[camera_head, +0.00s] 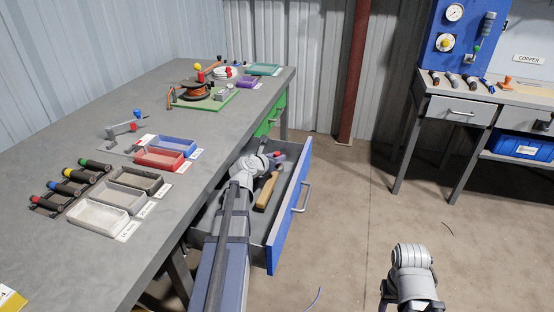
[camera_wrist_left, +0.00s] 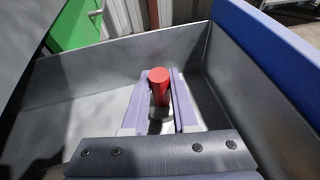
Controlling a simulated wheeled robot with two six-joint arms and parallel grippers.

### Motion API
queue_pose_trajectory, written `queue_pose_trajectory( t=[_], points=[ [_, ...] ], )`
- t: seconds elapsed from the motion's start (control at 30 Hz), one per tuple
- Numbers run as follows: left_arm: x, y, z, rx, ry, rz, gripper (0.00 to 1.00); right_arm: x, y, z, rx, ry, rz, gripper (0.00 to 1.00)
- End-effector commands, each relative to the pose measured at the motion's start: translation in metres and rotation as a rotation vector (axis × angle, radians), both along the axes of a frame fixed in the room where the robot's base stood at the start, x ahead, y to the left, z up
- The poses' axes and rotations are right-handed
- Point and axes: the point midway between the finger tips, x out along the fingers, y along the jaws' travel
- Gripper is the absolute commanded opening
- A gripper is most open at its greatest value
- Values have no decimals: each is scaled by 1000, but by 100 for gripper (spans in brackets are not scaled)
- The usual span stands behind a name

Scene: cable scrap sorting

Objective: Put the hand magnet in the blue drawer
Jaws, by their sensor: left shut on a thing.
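The blue drawer (camera_head: 288,218) is pulled out from under the workbench, its grey inside open to above. My left gripper (camera_head: 275,157) reaches into the far part of the drawer. In the left wrist view my left gripper (camera_wrist_left: 160,92) is shut on the hand magnet, of which a red round grip (camera_wrist_left: 160,80) shows between the fingers. The magnet's lower part is hidden. The drawer's grey wall (camera_wrist_left: 120,55) rises around the fingers, and its blue front (camera_wrist_left: 275,50) is at the right. I cannot tell whether the magnet touches the drawer floor. My right gripper is not in view.
A wooden-handled tool (camera_head: 267,191) lies in the drawer. A green drawer (camera_head: 270,115) is beyond it. The bench holds a red tray (camera_head: 160,158), a blue tray (camera_head: 175,145), grey trays and several handled tools. The floor right of the drawer is mostly clear.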

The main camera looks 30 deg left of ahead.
Motion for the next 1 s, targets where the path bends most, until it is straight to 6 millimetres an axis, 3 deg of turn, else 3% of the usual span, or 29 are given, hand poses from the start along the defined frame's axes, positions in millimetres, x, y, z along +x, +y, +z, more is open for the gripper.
queue_pose_trajectory(
  t=[0.1,0.13,0.4,0.73,1.0],
  points=[
    [0,0,-5,0,0,0,0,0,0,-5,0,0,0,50],
    [0,0,-3,0,0,0,29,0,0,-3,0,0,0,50],
    [0,0,-3,0,0,0,57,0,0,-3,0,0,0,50],
    [-3,0,4,0,0,0,57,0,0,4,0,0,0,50],
    [-54,-4,25,0,0,2,57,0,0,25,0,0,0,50]
  ],
)
